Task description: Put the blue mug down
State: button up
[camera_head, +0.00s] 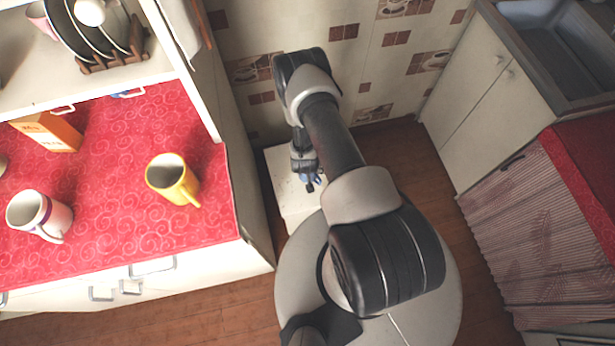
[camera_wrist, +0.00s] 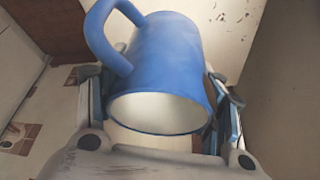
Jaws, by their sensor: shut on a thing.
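The blue mug (camera_wrist: 165,70) fills the middle of the wrist view, with its pale open mouth facing the camera and its handle at the upper left. My gripper (camera_wrist: 160,98) is shut on the mug, one finger on each side of its body.
At left, a red patterned counter (camera_head: 110,190) holds a yellow mug (camera_head: 172,181), a white mug (camera_head: 38,214) and an orange box (camera_head: 50,130). Bare red cloth lies between them. A shelf above holds a plate rack (camera_head: 112,50). A sink cabinet (camera_head: 490,95) stands at right.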

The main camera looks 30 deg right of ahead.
notch_tip(320, 180, down, 8)
jog(key=b, duration=0.2)
jog(key=shift+w+f+b, duration=0.1)
jog(key=shift+b, duration=0.25)
jog(key=shift+f, duration=0.2)
jog(key=o, duration=1.3)
jog(key=shift+c, duration=0.2)
